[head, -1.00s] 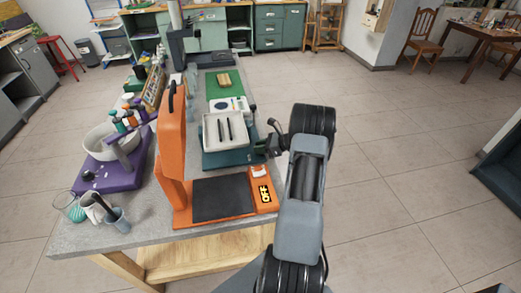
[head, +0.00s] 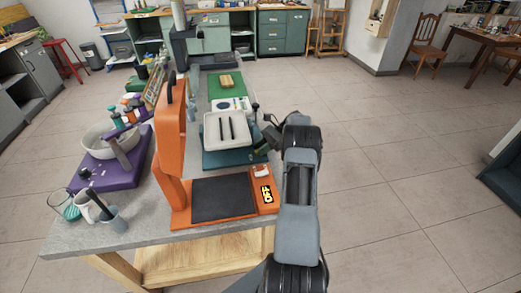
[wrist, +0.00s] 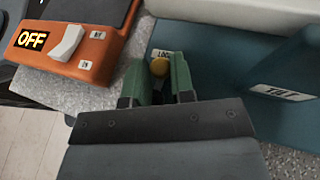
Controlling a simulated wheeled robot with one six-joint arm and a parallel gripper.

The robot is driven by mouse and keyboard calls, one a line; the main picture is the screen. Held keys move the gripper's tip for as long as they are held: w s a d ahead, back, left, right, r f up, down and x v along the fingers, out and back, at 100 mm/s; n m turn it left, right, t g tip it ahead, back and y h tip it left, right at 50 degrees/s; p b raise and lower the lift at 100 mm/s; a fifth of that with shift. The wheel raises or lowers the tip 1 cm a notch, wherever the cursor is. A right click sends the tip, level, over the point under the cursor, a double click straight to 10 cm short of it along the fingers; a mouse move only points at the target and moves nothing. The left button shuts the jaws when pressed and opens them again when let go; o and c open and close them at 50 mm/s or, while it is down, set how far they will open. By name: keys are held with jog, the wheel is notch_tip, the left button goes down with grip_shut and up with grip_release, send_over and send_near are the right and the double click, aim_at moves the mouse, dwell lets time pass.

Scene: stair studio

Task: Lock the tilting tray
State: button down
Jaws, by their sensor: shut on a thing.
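The tilting tray (head: 212,136) is a white shallow tray with two dark bars in it, on a teal base (head: 213,162). In the wrist view, a small yellow knob (wrist: 159,67) sits on the teal base (wrist: 222,58) beside a partly hidden label reading "LOC" (wrist: 160,53). My gripper (wrist: 159,82) has its green fingers on either side of the knob and is shut on it. In the head view my gripper (head: 264,142) is at the base's right side, its fingertips hard to make out. A "TILT" label (wrist: 283,86) shows on the teal part at right.
An orange press (head: 172,150) with a dark pad and an "OFF" display (head: 267,193) stands in front of the tray. A purple stand with a bowl (head: 100,140) and cups (head: 113,220) are at left. Open floor lies right of the bench.

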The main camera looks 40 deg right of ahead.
jog(key=shift+n+g, duration=0.3)
jog(key=shift+g, duration=0.1)
jog(key=c, duration=1)
grip_release()
jog(key=shift+r, duration=0.1)
